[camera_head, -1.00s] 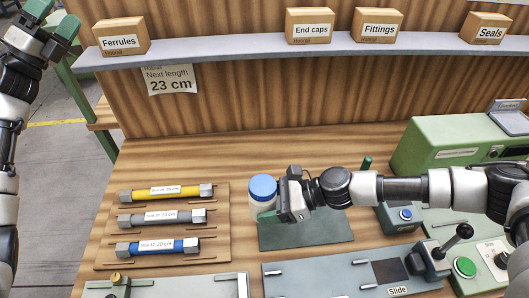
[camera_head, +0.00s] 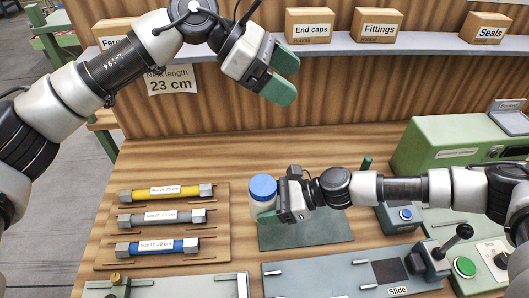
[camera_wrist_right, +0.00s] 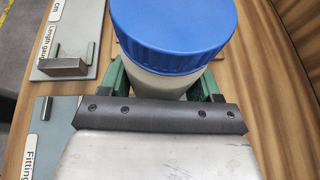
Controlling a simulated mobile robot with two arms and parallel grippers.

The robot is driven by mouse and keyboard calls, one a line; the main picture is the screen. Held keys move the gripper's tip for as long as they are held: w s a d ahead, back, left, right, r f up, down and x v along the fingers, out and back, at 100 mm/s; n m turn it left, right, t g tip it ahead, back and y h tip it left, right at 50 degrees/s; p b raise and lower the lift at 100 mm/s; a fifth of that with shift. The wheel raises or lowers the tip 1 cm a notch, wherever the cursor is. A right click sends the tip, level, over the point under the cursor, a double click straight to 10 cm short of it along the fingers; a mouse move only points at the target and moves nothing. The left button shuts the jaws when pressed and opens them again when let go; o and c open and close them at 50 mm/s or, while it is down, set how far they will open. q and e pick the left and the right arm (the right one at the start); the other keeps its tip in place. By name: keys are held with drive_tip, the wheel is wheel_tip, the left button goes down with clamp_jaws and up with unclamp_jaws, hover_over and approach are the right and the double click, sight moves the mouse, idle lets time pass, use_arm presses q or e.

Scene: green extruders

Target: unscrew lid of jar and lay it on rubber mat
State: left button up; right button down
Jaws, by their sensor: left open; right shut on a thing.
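The white jar (camera_head: 260,208) stands upright on the bench, its blue lid (camera_head: 263,187) on top. In the right wrist view the ribbed blue lid (camera_wrist_right: 175,35) sits on the pale jar body (camera_wrist_right: 165,83). My right gripper (camera_head: 272,214) is shut on the jar body, below the lid, with a green finger showing on each side in the wrist view. My left gripper (camera_head: 284,78) is open and empty, high above the jar in the picture and apart from it.
A wooden rack (camera_head: 220,220) with several labelled tubes lies left of the jar. The shelf (camera_head: 370,46) with labelled boxes is behind my left gripper. A green machine (camera_head: 430,145) stands at the right, and a slide fixture (camera_head: 340,278) lies in front.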

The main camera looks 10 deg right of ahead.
use_arm(q)
drive_tip(key=s+d+f+m+y, duration=0.1)
drive_tip(key=s+f+m+y, duration=0.3)
drive_tip(key=f, duration=0.3)
drive_tip(key=m+t+y, duration=0.2)
drive_tip(key=t+y, duration=0.1)
drive_tip(key=y, duration=0.4)
hover_over(265, 183)
drive_tip(key=f, duration=0.6)
drive_tip(key=shift+s+f, duration=0.1)
drive_tip(key=shift+s, duration=0.1)
drive_tip(key=shift+a+f, duration=0.1)
drive_tip(key=shift+f, duration=3.85)
drive_tip(key=c, duration=0.9)
drive_tip(key=n, duration=0.6)
drive_tip(key=shift+w, duration=0.1)
drive_tip(key=shift+c, duration=0.2)
drive_tip(key=n, duration=0.7)
drive_tip(key=shift+w+r, duration=0.1)
drive_tip(key=shift+w, duration=0.05)
